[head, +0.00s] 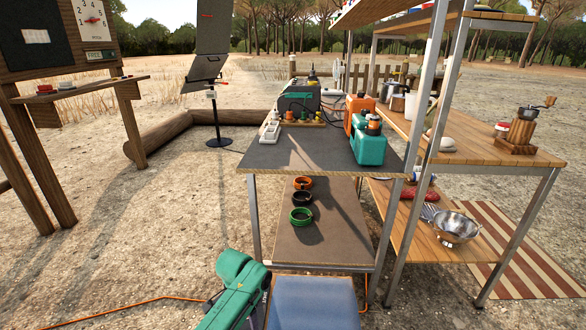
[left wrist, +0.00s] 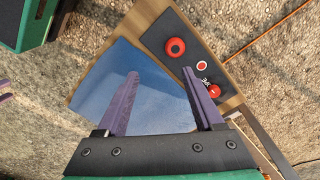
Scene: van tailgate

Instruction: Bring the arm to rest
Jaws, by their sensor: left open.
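My left gripper (left wrist: 157,78) shows in the left wrist view, with two purple fingers spread apart and nothing between them. It is above a flat blue surface (left wrist: 105,70) with a wooden edge. I cannot tell how far apart they are. In the head view a teal shape, probably part of my left arm, shows at the bottom, left of a blue surface (head: 312,302); its fingers are not visible there.
A grey-topped table (head: 290,157) stands ahead, with coiled cables on its lower shelf (head: 325,225). A wooden shelf unit (head: 455,147) is to the right, a board stand (head: 60,43) to the left. An orange cable (head: 120,312) lies on open ground. A dark panel (left wrist: 178,40) has red round parts.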

